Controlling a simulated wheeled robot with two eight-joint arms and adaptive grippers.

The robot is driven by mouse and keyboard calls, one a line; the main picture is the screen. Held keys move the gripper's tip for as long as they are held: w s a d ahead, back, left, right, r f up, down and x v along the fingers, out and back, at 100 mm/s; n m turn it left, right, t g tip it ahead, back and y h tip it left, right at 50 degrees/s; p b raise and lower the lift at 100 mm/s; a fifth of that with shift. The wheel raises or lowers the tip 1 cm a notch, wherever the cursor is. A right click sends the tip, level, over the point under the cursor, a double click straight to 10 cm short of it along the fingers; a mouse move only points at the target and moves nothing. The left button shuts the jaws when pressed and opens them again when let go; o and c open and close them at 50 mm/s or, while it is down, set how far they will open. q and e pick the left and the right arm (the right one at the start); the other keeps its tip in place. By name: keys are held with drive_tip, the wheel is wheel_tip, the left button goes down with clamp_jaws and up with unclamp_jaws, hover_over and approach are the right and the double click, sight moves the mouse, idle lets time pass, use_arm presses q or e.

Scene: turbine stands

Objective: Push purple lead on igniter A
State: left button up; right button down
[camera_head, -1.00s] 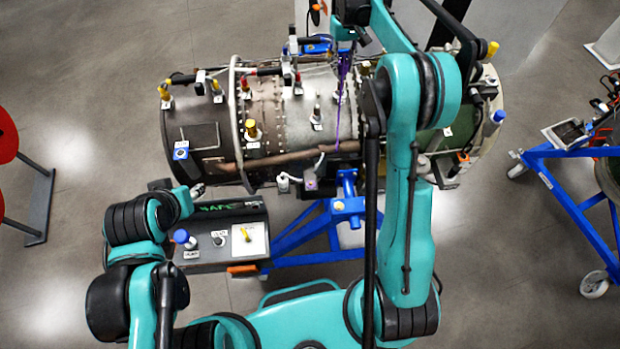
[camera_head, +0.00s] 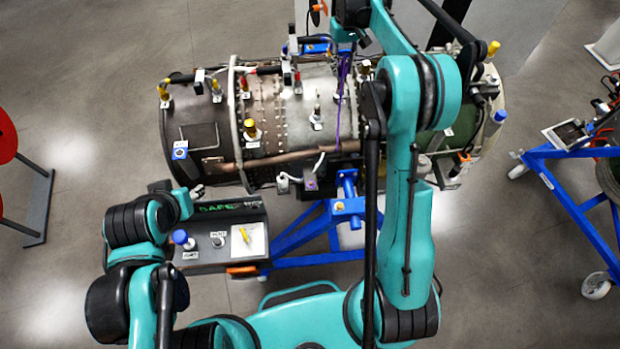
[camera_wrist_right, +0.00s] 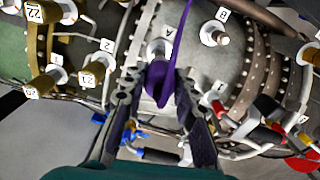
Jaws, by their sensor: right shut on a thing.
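The purple lead (camera_head: 341,100) hangs as a thin strand down the front of the turbine in the head view. In the right wrist view its thick purple end (camera_wrist_right: 158,84) sits between the fingers of my right gripper (camera_wrist_right: 157,92), which is shut on it. Igniter A (camera_wrist_right: 158,48), a metal post beside the label A, is just beyond that end. I cannot tell whether the lead touches or covers the post. In the head view my right arm partly hides this area. My left gripper (camera_head: 195,192) is near the turbine's lower left side; its jaws are too small to read.
The turbine (camera_head: 300,90) rests on a blue stand (camera_head: 342,209). Igniter B (camera_wrist_right: 214,32) and several numbered fittings surround the right gripper closely. A control box (camera_head: 215,240) stands below the left gripper. Another blue stand (camera_head: 565,200) is at the right.

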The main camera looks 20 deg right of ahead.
sight(343, 64)
drive_tip(key=shift+f, duration=0.1)
drive_tip(key=c, duration=1)
unclamp_jaws()
drive_tip(key=shift+o, duration=0.2)
drive_tip(key=shift+r+p, duration=2.05)
drive_tip(key=shift+r, duration=1.55)
drive_tip(key=shift+f, duration=0.15)
